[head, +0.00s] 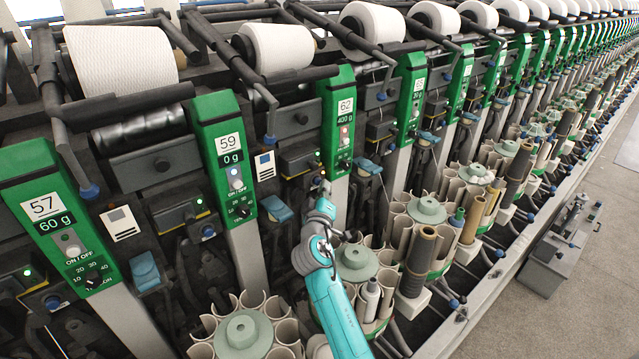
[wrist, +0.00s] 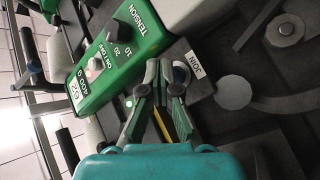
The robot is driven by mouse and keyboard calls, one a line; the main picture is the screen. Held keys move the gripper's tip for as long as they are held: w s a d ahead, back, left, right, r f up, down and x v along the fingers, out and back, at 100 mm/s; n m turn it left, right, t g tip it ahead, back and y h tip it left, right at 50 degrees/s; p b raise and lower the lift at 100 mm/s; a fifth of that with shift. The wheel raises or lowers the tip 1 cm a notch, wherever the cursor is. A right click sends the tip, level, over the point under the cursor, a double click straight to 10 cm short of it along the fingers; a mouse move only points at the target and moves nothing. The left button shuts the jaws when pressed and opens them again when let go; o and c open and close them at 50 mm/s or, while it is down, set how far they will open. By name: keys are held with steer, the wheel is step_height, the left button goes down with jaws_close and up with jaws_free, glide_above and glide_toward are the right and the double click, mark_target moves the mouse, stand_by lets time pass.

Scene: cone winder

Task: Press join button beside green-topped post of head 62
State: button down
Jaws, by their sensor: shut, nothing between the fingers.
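The join button (wrist: 181,76) is a round pale and dark disc beside the white JOIN label (wrist: 195,66), partly hidden behind my fingers. My gripper (wrist: 159,66) is shut and empty, its tips beside the button; I cannot tell if they touch it. In the head view my gripper (head: 325,188) is low beside the post, and the button is hidden or too small.
The posts of head 59 (head: 222,150) and head 57 (head: 55,215) stand to the left, with more heads running right. White yarn cones (head: 277,48) lie above. Tube magazines (head: 356,262) stand below my arm. The floor (head: 590,260) at right is mostly free.

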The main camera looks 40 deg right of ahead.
steer(key=shift+s, duration=0.55)
steer(key=shift+s, duration=0.1)
steer(key=s, duration=0.4)
steer(key=shift+s+d, duration=0.1)
steer(key=shift+s, duration=0.3)
stand_by(0.7)
